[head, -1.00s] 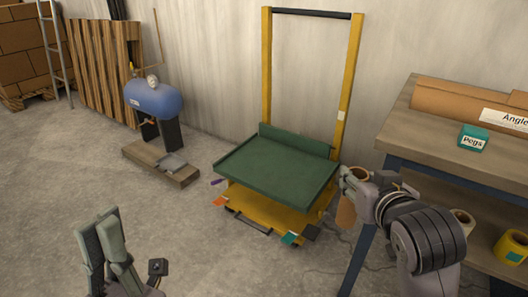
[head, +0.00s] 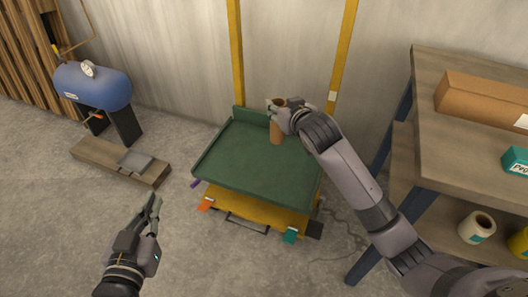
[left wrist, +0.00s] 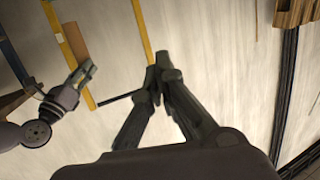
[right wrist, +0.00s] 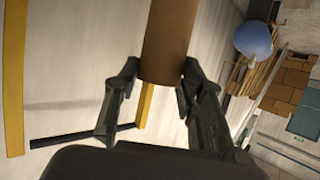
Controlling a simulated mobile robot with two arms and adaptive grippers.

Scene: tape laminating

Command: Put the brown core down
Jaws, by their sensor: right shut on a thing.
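The brown core (head: 277,131) is an upright cardboard tube above the back right part of the green lift platform (head: 245,165). My right gripper (head: 282,106) is shut on its upper part. The core (right wrist: 168,40) stands between the two fingers in the right wrist view, and it also shows in the left wrist view (left wrist: 75,42). I cannot tell whether its lower end touches the platform. My left gripper (head: 154,205) is empty, its fingertips together, off to the lower left of the platform; the tips meet in the left wrist view (left wrist: 158,70).
The platform is otherwise bare, with yellow posts (head: 236,60) behind it. A workbench (head: 470,150) with a long box (head: 490,97) and a teal Pegs box (head: 516,161) stands at right, rolls (head: 476,228) on its shelf. A blue tank (head: 92,87) stands at left.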

